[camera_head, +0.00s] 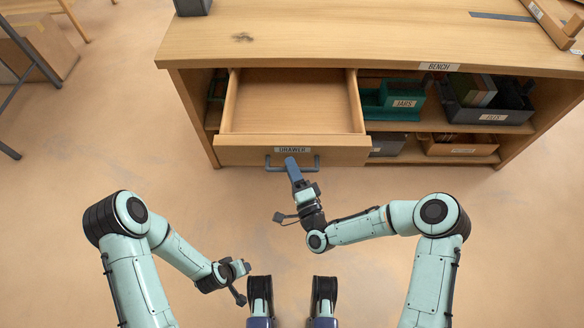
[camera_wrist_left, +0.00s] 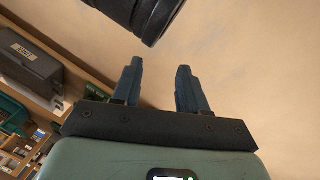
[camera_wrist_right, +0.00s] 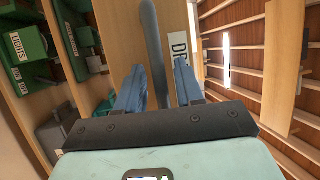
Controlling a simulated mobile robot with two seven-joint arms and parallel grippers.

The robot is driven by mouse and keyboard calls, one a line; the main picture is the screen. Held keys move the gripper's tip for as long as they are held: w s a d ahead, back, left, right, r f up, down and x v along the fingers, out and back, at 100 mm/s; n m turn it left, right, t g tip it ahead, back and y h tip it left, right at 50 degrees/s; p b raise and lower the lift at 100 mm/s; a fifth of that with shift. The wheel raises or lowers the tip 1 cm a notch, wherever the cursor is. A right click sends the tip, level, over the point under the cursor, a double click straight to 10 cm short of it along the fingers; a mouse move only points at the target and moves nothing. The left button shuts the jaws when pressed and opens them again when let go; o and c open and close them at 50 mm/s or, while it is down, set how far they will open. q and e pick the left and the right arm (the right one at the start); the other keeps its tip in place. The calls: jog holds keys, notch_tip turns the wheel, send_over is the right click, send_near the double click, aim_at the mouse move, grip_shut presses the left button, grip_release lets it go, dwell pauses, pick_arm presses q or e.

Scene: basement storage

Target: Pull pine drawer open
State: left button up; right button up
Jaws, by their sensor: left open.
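The pine drawer (camera_head: 292,151) of the wooden bench is pulled well out, and its empty inside shows in the head view. Its front has a DRAWER label and a dark bow handle (camera_head: 276,167). My right gripper (camera_head: 291,165) is at the middle of this handle. My left gripper (camera_head: 240,282) hangs low, away from the drawer. In the left wrist view its fingers (camera_wrist_left: 157,85) are apart with nothing between them.
The bench (camera_head: 340,40) has open shelves at right with a green bin (camera_head: 376,110), a dark grey bin (camera_head: 475,119) and a wooden box (camera_head: 460,148). A wooden tray (camera_head: 560,25) lies on top. The floor (camera_head: 110,150) before the drawer and at left is clear.

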jog(key=shift+s, duration=0.1)
pick_arm(q)
jog(key=shift+s+d+r+g+p, duration=0.15)
jog(key=shift+s+d+r+p, duration=0.15)
jog(key=shift+s, duration=0.2)
jog(key=shift+s+d+r+g+p, duration=0.2)
jog(key=shift+s+r+p, duration=0.15)
jog(key=shift+s, duration=0.15)
pick_arm(e)
jog(key=v, duration=1.3)
jog(key=shift+f, duration=0.15)
